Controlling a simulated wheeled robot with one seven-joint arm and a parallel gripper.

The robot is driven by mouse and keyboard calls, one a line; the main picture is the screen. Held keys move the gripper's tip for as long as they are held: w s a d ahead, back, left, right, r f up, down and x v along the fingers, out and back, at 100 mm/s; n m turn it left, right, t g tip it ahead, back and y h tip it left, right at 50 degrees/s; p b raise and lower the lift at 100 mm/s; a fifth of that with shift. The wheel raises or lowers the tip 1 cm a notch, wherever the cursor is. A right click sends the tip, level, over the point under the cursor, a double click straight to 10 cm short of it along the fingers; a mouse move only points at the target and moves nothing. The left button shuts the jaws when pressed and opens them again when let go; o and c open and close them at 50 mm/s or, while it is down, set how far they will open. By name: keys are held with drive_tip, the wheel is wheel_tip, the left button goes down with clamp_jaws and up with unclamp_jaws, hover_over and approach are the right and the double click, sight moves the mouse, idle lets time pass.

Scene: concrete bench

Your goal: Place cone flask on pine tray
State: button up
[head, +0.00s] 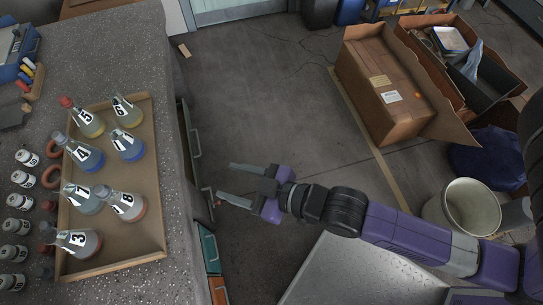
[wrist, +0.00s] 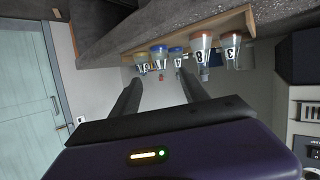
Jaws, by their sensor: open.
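The pine tray (head: 147,215) lies on the speckled bench at the left of the head view, and it also shows upside down in the wrist view (wrist: 255,18). Several cone flasks with numbered labels and coloured liquids stand on or at it. They include a yellow one (head: 91,127) with a red stopper, a blue one (head: 130,154), flask 8 (head: 134,211) and flask 3 (head: 88,247). My gripper (head: 226,181) is open and empty, right of the bench edge, apart from the tray and flasks. In the wrist view, flasks appear beyond its fingers (wrist: 160,77).
A blue box (head: 12,50) stands at the far left. Cardboard boxes (head: 375,85) and a white bucket (head: 466,206) are on the floor at right. Floor beside the bench is clear.

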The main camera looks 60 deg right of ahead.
drive_tip(key=s+d+r+m+h, duration=0.1)
drive_tip(key=s+r, duration=0.1)
drive_tip(key=s, duration=0.3)
drive_tip(key=s+d+r+m+h, duration=0.1)
drive_tip(key=s+r, duration=0.2)
drive_tip(key=s, duration=0.3)
drive_tip(key=s+d+r+m+t+h, duration=0.1)
drive_tip(key=s+d+r, duration=0.1)
drive_tip(key=s, duration=0.4)
drive_tip(key=shift+s+r+m, duration=0.15)
drive_tip(key=shift+r+m, duration=0.15)
drive_tip(key=shift+r, duration=0.2)
